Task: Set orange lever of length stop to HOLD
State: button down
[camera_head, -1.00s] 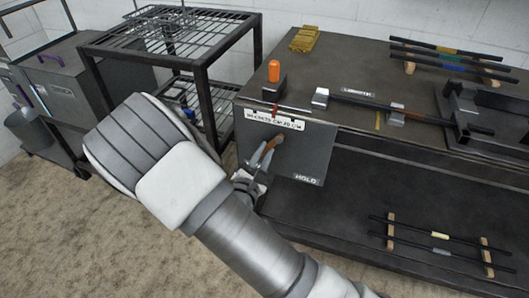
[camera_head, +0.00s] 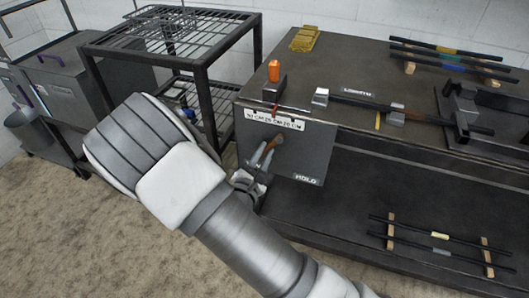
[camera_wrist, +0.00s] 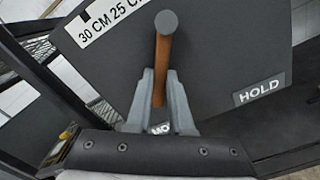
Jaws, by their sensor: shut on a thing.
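The length stop's front panel (camera_head: 312,150) is a dark plate on the bench's left end. Its orange lever (camera_wrist: 162,68) is an orange-brown rod with a grey round end. It also shows on the panel in the head view (camera_head: 269,151), partly hidden by my gripper. My gripper (camera_wrist: 158,75) is shut on the lever, with one grey finger on each side of the rod. The lever stands near upright in the wrist view, apart from the HOLD label (camera_wrist: 259,92), which is to its lower right. The HOLD label also shows in the head view (camera_head: 306,180).
A white strip with centimetre marks (camera_head: 274,119) runs above the lever. An orange-topped block (camera_head: 274,75) stands on the bench top (camera_head: 335,62). A black wire rack (camera_head: 205,60) stands close on the left. Rods lie on a lower shelf (camera_head: 340,220).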

aim_at(294, 150)
dwell(0.4)
jog(key=n+p, duration=0.1)
jog(key=d+n+p, duration=0.2)
jog(key=n, duration=0.1)
jog(key=shift+s+f+p, duration=0.3)
jog(key=shift+s+p, duration=0.05)
jog(key=n+p, duration=0.1)
jog(key=d+n+p, duration=0.1)
jog(key=shift+s+d+f+n, duration=0.1)
jog(key=shift+s+d+n, duration=0.1)
jog(key=shift+s+n, duration=0.15)
jog(key=n+p, duration=0.1)
jog(key=d+n+p, duration=0.1)
jog(key=n+p, duration=0.1)
jog(key=shift+s+d+n+p, duration=0.25)
jog(key=shift+d+n+p, duration=0.1)
jog(key=shift+d, duration=0.05)
jog(key=shift+s+d+r+n+p, duration=0.2)
jog(key=shift+d+n+p, duration=0.2)
jog(key=shift+n+p, duration=0.45)
jog(key=shift+s+d+r+n+p, duration=0.15)
jog(key=shift+d+n+p, duration=0.25)
jog(key=shift+n+p, duration=0.4)
jog(key=shift+n, duration=0.25)
jog(key=c, duration=0.8)
grip_release()
